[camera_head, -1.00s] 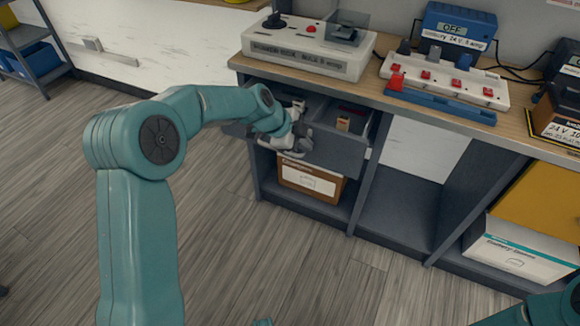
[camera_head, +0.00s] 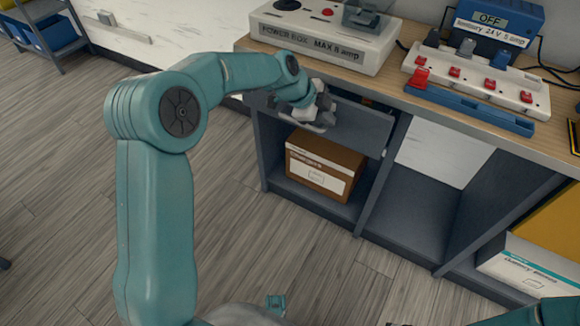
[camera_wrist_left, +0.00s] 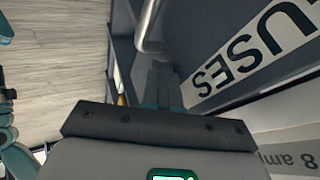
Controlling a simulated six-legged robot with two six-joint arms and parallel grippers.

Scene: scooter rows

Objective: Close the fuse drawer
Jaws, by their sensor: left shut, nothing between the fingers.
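The fuse drawer (camera_head: 362,126) is a dark grey drawer under the bench top in the head view. Its front stands a little out from the cabinet, and a narrow gap shows above it. In the left wrist view a white label reading FUSES (camera_wrist_left: 255,50) and a metal bar handle (camera_wrist_left: 150,28) show close up. My left gripper (camera_head: 322,108) is at the drawer front, near the handle, shut and empty. Its fingers (camera_wrist_left: 160,82) point toward the drawer front; whether they touch it I cannot tell. My left wrist hides the left part of the drawer.
A cardboard box (camera_head: 322,165) sits on the shelf below the drawer. The bench top holds a power box (camera_head: 325,42), a power strip (camera_head: 478,75) with red switches, and a blue supply unit (camera_head: 497,22). The compartment right of the box is empty. The floor in front is clear.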

